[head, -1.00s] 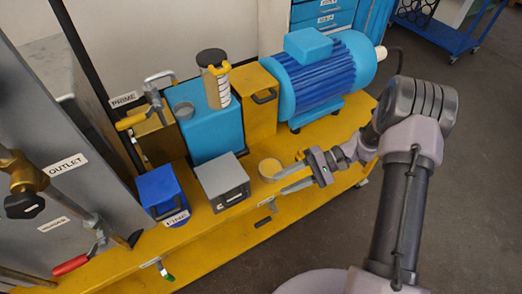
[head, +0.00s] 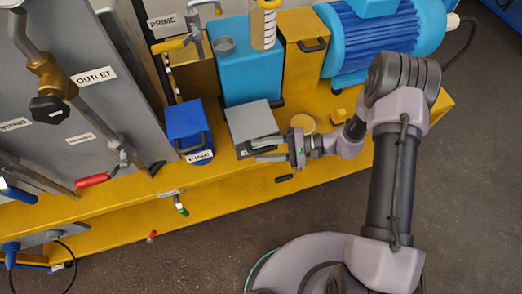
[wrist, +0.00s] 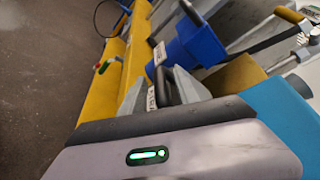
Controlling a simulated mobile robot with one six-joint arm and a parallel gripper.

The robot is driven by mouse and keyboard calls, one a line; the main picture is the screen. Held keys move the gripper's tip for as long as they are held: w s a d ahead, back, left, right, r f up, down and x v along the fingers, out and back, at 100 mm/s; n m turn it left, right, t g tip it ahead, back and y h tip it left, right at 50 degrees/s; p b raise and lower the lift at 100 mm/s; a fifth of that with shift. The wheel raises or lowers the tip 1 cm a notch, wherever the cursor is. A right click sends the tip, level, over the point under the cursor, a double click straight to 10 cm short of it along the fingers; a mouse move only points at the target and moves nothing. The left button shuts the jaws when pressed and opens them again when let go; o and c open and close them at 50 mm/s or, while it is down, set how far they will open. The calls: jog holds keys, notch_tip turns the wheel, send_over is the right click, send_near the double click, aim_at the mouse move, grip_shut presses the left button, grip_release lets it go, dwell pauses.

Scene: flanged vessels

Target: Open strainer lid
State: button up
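A grey box-shaped cover (head: 248,119), which I take for the strainer lid, sits on the yellow skid between a blue cover and a round yellow cap. Its label is too small to read for sure. A dark handle on its front side shows in the wrist view (wrist: 162,86). My gripper (head: 266,150) is at the front of the grey cover, its fingers apart and pointing left. In the wrist view my fingers (wrist: 160,92) lie on either side of the dark handle. Whether they touch it, I cannot tell.
A blue cover (head: 187,128) with its own handle stands just left. The round yellow cap (head: 303,123) is close behind my gripper. A blue tank (head: 246,70), a yellow box (head: 304,45) and a blue motor (head: 370,45) stand behind. Floor in front is clear.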

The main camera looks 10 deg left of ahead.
jog(key=shift+s+a, duration=0.1)
jog(key=shift+a, duration=0.15)
grip_shut()
dwell(1.4)
